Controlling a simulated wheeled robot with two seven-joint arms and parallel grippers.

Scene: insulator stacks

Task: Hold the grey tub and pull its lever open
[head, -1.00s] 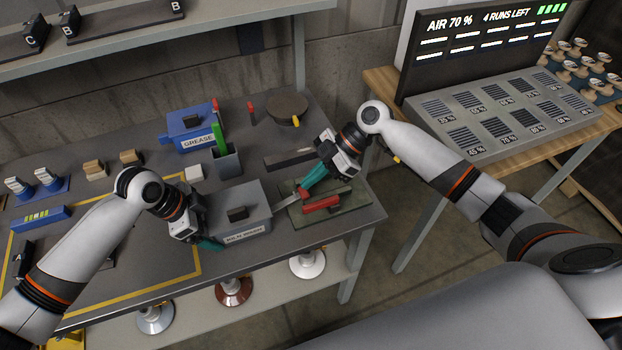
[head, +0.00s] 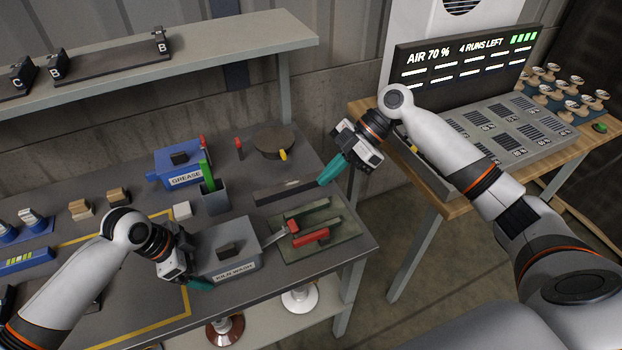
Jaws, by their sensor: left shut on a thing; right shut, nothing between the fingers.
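The grey tub (head: 240,268) stands on the bench with a dark knob on its lid and a white label on its front. Its lever (head: 275,237), a pale flat bar with a red tip, sticks out from the tub's right side toward the green mat. My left gripper (head: 205,286) is shut on the tub at its left side; the exact contact is partly hidden. My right gripper (head: 332,172) is shut and empty, raised above and to the right of the lever, apart from it.
A green mat (head: 340,235) with red-handled tools lies right of the tub. Behind are a blue grease tub (head: 187,182), a grey cup (head: 215,200) with a green stick, a dark bar (head: 285,190) and a round dark disc (head: 273,141). A panel (head: 470,150) stands on the right table.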

